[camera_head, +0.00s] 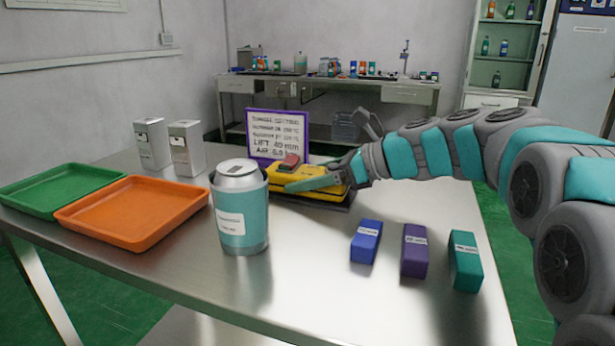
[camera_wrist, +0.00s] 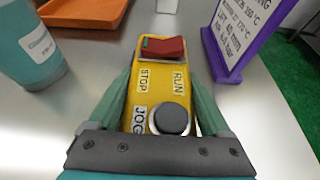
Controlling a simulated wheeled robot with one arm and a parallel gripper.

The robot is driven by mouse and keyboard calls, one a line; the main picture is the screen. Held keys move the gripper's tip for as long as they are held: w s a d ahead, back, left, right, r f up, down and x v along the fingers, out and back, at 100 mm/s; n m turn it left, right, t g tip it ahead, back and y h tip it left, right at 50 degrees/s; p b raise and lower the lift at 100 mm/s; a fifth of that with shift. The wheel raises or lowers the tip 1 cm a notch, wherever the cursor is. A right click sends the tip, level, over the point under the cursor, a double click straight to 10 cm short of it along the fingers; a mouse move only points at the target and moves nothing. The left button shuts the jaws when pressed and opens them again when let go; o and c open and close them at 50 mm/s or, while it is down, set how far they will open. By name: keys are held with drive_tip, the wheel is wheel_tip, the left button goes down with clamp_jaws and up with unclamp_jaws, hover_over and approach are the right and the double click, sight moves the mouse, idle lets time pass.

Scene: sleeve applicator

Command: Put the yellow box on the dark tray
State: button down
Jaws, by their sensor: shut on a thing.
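The yellow box (camera_head: 316,171) sits near the middle of the table in the head view. It has a red rocker switch (camera_wrist: 163,47), a grey knob (camera_wrist: 171,119) and STOP, RUN and JOG labels. My gripper (camera_head: 305,182) is shut on it, with a green finger along each side in the wrist view (camera_wrist: 166,88). A dark flat slab, seemingly the dark tray (camera_head: 338,203), shows just below the box in the head view. Most of it is hidden by the box and my gripper. I cannot tell whether the box touches it.
A purple-framed sign (camera_head: 277,133) stands close behind the box. A teal can (camera_head: 240,212) stands at its left. Blue (camera_head: 366,241), purple (camera_head: 414,251) and teal (camera_head: 465,262) blocks are in front right. Orange (camera_head: 133,212) and green (camera_head: 60,190) trays are at left.

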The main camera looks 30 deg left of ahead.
sight(337, 169)
unclamp_jaws()
drive_tip(key=shift+d+r, duration=0.25)
drive_tip(key=v, duration=1.1)
drive_tip(key=shift+d+r, duration=0.1)
drive_tip(key=shift+d, duration=0.1)
